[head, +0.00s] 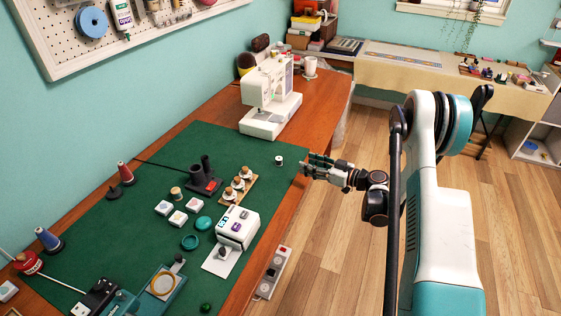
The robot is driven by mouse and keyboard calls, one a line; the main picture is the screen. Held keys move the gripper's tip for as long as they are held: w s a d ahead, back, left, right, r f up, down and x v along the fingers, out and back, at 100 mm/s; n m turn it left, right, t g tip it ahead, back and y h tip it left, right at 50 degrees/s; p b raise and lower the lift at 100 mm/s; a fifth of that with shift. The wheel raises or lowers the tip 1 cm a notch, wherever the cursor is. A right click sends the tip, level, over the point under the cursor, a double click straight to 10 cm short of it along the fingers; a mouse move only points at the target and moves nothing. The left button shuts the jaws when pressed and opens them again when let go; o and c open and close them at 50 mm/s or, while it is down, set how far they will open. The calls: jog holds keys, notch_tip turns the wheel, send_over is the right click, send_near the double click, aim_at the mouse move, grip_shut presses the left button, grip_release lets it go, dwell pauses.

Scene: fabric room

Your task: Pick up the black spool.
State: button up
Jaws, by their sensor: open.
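A small spool (280,160) with a pale top and a dark body stands upright on the green mat (240,147), near the mat's right edge. It looks like the black spool, but it is too small to tell its details. My gripper (308,168) is open and empty at the table's right edge. Its fingers point left toward the spool, a short gap to its right, and do not touch it.
A white sewing machine (270,120) stands behind the spool. Corked jars on a wooden tray (250,182), dark upright cylinders (197,174) and a white boxy device (238,227) stand to the left and in front. The mat right around the spool is clear.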

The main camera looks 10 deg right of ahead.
notch_tip(320, 180, down, 3)
jog(key=d, duration=0.1)
jog(key=b, duration=0.2)
send_near(284, 166)
jog(key=shift+n+t+y, duration=0.3)
jog(key=shift+n+t, duration=0.1)
jog(key=w+a+r, duration=0.2)
jog(key=w+a, duration=0.1)
jog(key=shift+w+a+r, duration=0.1)
jog(key=shift+w+r, duration=0.1)
jog(key=shift+w, duration=0.05)
jog(key=b+x, duration=0.1)
jog(key=x, duration=0.1)
jog(key=f+b+x, duration=0.1)
jog(key=x, duration=0.1)
jog(key=shift+w+a+b, duration=0.1)
jog(key=shift+a+b, duration=0.2)
jog(key=shift+b, duration=0.05)
jog(key=shift+w+a, duration=0.2)
jog(key=shift+w, duration=0.05)
jog(key=shift+r, duration=0.15)
jog(key=c, duration=0.8)
